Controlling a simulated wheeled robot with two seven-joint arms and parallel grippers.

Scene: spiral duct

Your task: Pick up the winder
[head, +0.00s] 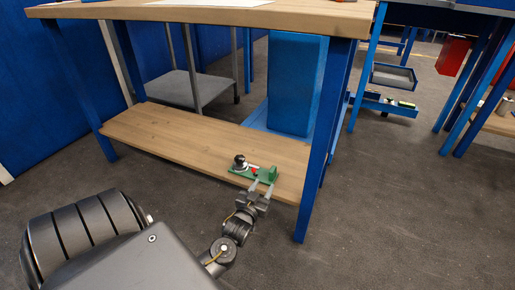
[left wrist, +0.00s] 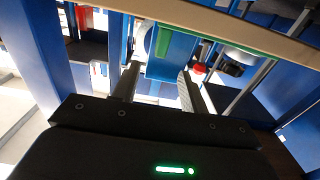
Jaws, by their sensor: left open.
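The winder (head: 252,171) lies on the wooden lower shelf of the workbench, near the shelf's front edge. It has a green base with an upright green block at its right end, a black and silver knob at its left and a small red part. My left gripper (head: 263,186) is open at the green block end. In the left wrist view the winder's green block (left wrist: 163,40) shows just beyond the gap between the open fingers (left wrist: 158,73). I cannot tell whether a finger touches it. My right gripper is not in view.
The wooden lower shelf (head: 160,134) is otherwise bare to the left. The bench top (head: 210,13) hangs above it, and a blue leg (head: 318,150) stands just right of my gripper. A blue cabinet (head: 293,85) stands behind the shelf.

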